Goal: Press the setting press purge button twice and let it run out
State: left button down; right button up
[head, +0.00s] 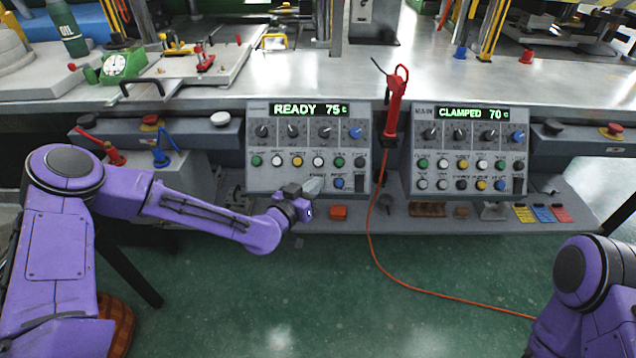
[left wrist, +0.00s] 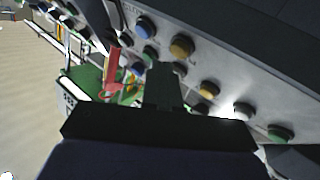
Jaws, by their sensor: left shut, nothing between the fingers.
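The left control panel (head: 262,178) reads READY 75 C, and the right one (head: 467,200) reads CLAMPED 70 C. Each has knobs above rows of coloured buttons. The button labels are too small to read, so I cannot tell which button is purge. My left gripper (head: 314,186) is shut and empty at the lower button row of the left panel, left of a blue button (head: 338,183), hiding part of that row. In the left wrist view its shut fingers (left wrist: 163,82) lie near yellow buttons (left wrist: 208,90); contact is unclear. My right gripper is out of view.
A red handheld tool (head: 395,105) hangs between the panels, its orange cable (head: 370,240) trailing to the floor. A ledge (head: 400,222) below holds an orange block (head: 339,212) and coloured tags (head: 543,213). A metal bench (head: 300,75) lies above the panels.

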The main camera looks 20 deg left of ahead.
pick_arm(q)
jog(key=shift+f, duration=0.1)
dwell(0.8)
jog(key=shift+w+a+f+b, duration=0.1)
jog(key=shift+w+f+b, duration=0.1)
jog(key=shift+w+b, duration=0.1)
jog(key=shift+w+a+f+b, duration=0.1)
jog(key=shift+w+f+b, duration=0.15)
jog(key=shift+w+b, duration=0.05)
dwell(0.7)
jog(key=shift+s+d+r+p, duration=0.2)
jog(key=shift+s+r+p, duration=0.35)
jog(key=shift+s+p, duration=0.1)
